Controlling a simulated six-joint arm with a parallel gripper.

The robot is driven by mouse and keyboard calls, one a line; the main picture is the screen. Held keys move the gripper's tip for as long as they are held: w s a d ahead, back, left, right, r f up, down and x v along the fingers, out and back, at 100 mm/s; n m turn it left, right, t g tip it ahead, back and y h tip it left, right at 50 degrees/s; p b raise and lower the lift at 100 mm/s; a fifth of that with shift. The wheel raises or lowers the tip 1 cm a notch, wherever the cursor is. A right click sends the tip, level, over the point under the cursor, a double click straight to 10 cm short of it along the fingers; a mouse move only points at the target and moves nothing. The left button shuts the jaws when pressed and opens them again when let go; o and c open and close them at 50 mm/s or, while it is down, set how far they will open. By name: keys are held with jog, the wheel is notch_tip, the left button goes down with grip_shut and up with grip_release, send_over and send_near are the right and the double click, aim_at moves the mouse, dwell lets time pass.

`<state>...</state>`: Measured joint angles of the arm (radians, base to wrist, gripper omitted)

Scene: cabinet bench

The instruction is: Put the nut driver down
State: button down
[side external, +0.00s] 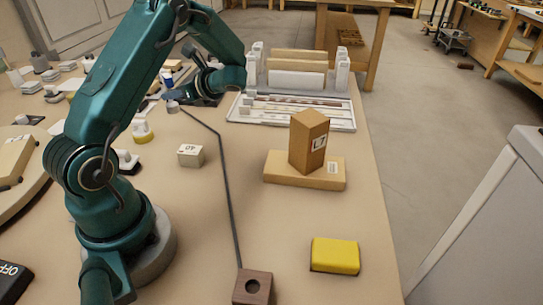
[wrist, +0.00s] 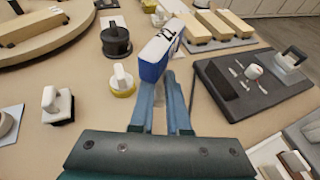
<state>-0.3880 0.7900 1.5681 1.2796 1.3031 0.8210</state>
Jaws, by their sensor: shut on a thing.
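The thing I take as the nut driver (wrist: 158,52) shows in the wrist view as a blue body with a white, dark-marked face. My gripper (wrist: 167,90) is shut on it, with the fingers reaching up to its lower end. In the side view my gripper (side external: 178,96) is at the far left of the bench, partly hidden by my arm. A small blue and white piece (side external: 168,78) shows beside it there. I cannot tell how high the held thing is above the bench.
A brown block with a round hole (side external: 252,288) stands at the front, joined to a dark line across the bench. A yellow block (side external: 335,255), a wooden block on a plank (side external: 309,142), a small white block (side external: 190,155) and a white rack (side external: 290,112) stand around. The middle is mostly clear.

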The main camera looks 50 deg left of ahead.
jog(key=w, duration=0.1)
jog(key=w+f, duration=0.2)
jog(key=shift+w+d, duration=0.2)
jog(key=shift+d, duration=0.1)
jog(key=shift+f, duration=2)
jog(key=shift+f, duration=0.15)
jog(key=c, duration=0.9)
grip_release()
